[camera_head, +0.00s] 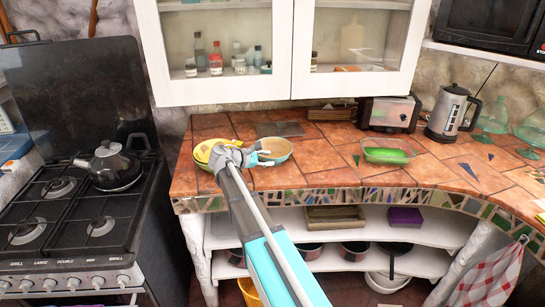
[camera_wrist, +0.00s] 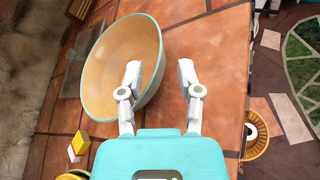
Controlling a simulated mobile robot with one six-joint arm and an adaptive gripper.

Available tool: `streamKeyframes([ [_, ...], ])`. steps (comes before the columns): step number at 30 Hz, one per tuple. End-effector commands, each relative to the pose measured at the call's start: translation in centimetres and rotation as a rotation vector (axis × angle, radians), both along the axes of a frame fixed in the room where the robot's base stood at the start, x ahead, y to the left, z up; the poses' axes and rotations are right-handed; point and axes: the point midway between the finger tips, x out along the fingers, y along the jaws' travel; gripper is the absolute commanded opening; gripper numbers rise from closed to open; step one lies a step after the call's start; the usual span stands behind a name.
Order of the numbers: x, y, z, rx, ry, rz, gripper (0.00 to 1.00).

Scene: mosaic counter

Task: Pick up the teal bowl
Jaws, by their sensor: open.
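The teal bowl (camera_head: 282,150), with a tan inside, sits upright on the tiled counter (camera_head: 330,158). It also shows large in the wrist view (camera_wrist: 112,62), left of centre. My gripper (camera_head: 264,154) is at the bowl's left side in the head view. In the wrist view my gripper (camera_wrist: 159,68) is open, with the left finger over the bowl's inside and the right finger outside its rim. The bowl's wall appears to lie between the fingers. I cannot tell whether either finger touches it. My gripper hides part of the bowl in the head view.
A yellow bowl (camera_head: 203,151) stands just left of my gripper. A small yellow-and-white block (camera_wrist: 78,143) is near the bowl in the wrist view. A green-filled glass dish (camera_head: 387,155), toaster (camera_head: 388,113) and kettle (camera_head: 450,112) stand to the right. White cabinets (camera_head: 222,93) hang above.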

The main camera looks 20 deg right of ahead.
Motion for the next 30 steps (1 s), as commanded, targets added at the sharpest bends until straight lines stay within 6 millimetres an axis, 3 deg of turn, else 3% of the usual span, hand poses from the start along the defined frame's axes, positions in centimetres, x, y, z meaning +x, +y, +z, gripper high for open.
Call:
streamKeyframes([
  [16,0.7,-4.5,-1.7,0.0,-0.001,-0.002,0.46],
  [30,0.7,-4.9,-1.7,0.0,-0.001,-0.002,0.46],
])
